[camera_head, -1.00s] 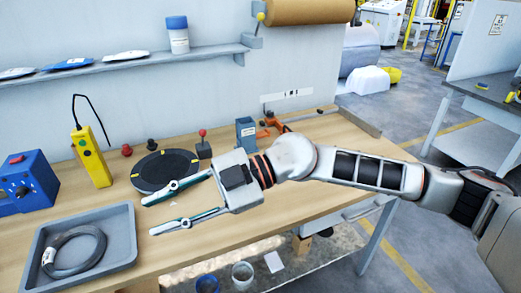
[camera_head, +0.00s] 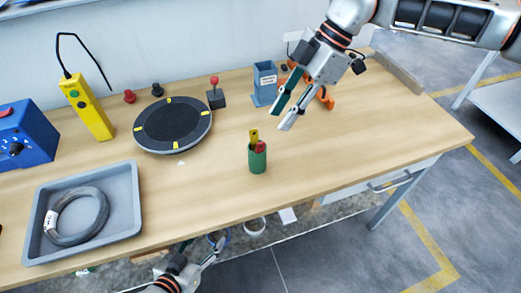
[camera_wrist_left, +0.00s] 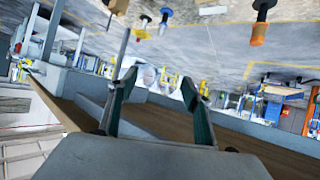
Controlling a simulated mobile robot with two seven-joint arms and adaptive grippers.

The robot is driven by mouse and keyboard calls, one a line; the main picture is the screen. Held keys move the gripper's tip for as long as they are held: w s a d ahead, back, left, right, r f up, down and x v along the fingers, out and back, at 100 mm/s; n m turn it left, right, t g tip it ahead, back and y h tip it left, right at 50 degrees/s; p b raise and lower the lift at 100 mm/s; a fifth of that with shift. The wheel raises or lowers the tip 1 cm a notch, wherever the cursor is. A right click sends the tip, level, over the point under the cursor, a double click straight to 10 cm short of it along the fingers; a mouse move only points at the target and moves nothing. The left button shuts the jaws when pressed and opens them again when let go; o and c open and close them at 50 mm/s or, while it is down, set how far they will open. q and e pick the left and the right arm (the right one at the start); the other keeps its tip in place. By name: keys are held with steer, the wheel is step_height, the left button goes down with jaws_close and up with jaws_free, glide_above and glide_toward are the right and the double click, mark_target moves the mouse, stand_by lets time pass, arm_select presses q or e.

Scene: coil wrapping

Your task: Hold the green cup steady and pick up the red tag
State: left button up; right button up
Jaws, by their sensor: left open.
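The green cup (camera_head: 257,161) stands upright on the wooden table near its front edge. A red tag (camera_head: 261,146) and a taller yellow tag (camera_head: 253,137) stick up from it. My right gripper (camera_head: 279,121) is above and right of the cup, its two fingers apart and nothing seen between them. My left gripper (camera_head: 200,254) is low, off the table's front edge, left of and below the cup, partly cut off by the picture's bottom. In the left wrist view my left gripper (camera_wrist_left: 160,82) is open and empty; the cup is not visible there.
A grey tray (camera_head: 131,220) with a dark coil (camera_head: 76,240) lies at the left. A black turntable (camera_head: 172,125), a red-knobbed lever (camera_head: 215,97) and a blue-grey holder (camera_head: 265,86) stand behind the cup. The table right of the cup is clear.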

arm_select(q)
steer(key=s+d+r+n+t+h, duration=0.1)
steer(key=s+d+r+n+h, duration=0.15)
steer(key=d+r, duration=0.35)
steer(key=s+d+r+n+h, duration=0.1)
steer(key=d+r+n+h, duration=0.2)
steer(key=d+r, duration=0.25)
step_height(320, 180, up, 12)
steer(key=d+n+t+h, duration=0.1)
steer(key=d+n+t, duration=0.1)
steer(key=n, duration=1.4)
steer(key=n+y, duration=0.8)
steer(key=n, duration=0.7)
glide_toward(258, 160)
steer(key=shift+m+h, duration=0.25)
steer(key=w+f, duration=0.1)
steer(key=w, duration=0.1)
steer(key=w+d+f, duration=0.1)
steer(key=w+f, duration=0.1)
steer(key=shift+d, duration=0.1)
steer(key=shift+w+f+n+g+y, duration=0.25)
steer(key=shift+w+n+g+y, duration=0.15)
steer(key=shift+w+n+y, duration=0.35)
steer(key=shift+f+y, duration=0.15)
steer(key=shift+y, duration=0.1)
steer(key=x, duration=0.7)
steer(key=shift+w+f, duration=0.1)
steer(key=shift+w, duration=0.1)
